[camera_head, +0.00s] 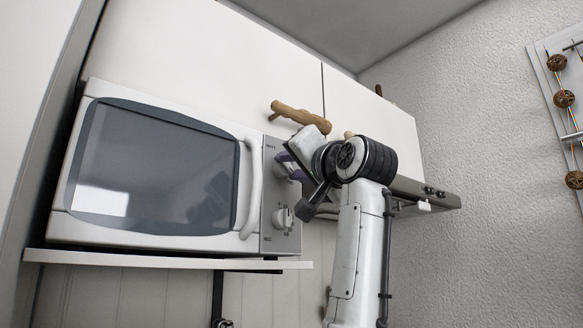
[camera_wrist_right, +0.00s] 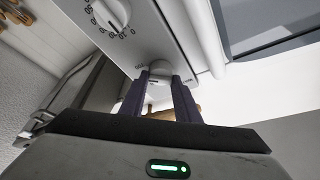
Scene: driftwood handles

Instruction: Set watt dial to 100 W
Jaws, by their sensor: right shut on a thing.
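The microwave (camera_head: 152,168) is white with a dark glass door and a grey control panel (camera_head: 268,222) on its right side. The watt dial is the upper knob on this panel and is mostly hidden by my right gripper in the head view. In the right wrist view the watt dial (camera_wrist_right: 158,68) sits between my fingertips. My right gripper (camera_head: 284,165) is shut on it, its dark fingers on both sides of the knob. The dial's pointer cannot be read. The lower dial (camera_head: 283,217) is a separate white knob, also seen in the wrist view (camera_wrist_right: 108,14). My left gripper is not in view.
The microwave stands on a white shelf (camera_head: 130,258). White cabinets (camera_head: 215,55) with a driftwood handle (camera_head: 297,115) are just above my right gripper. A range hood (camera_head: 425,190) is to the right. The microwave's door handle (camera_head: 251,188) stands out left of the panel.

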